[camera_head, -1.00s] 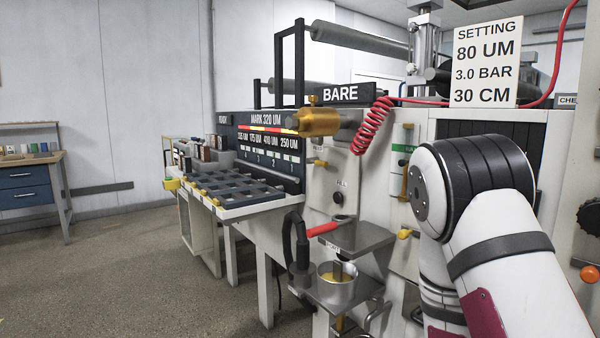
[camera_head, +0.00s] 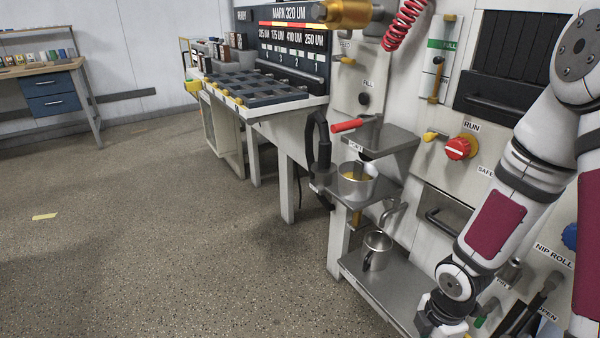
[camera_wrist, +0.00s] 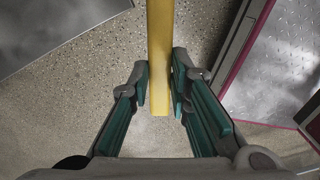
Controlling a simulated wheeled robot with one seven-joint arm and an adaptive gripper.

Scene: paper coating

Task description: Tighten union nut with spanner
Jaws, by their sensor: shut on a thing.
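In the wrist view, my gripper (camera_wrist: 160,93) has its green-padded fingers on both sides of a long yellow bar (camera_wrist: 159,45) and is shut on it. The bar looks like a spanner handle. Its near end shows between the fingers, and its far end runs out of the top of the picture. In the head view, my gripper (camera_head: 440,322) is low at the bottom edge, in front of the machine, and partly cut off. The held bar cannot be made out there. I cannot identify the union nut in either view.
A metal cup (camera_head: 376,250) stands on a low shelf (camera_head: 362,284) left of my gripper. A pot (camera_head: 357,183) with yellow contents sits above it, near a red-handled lever (camera_head: 349,125). A red RUN knob (camera_head: 458,148) is on the panel.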

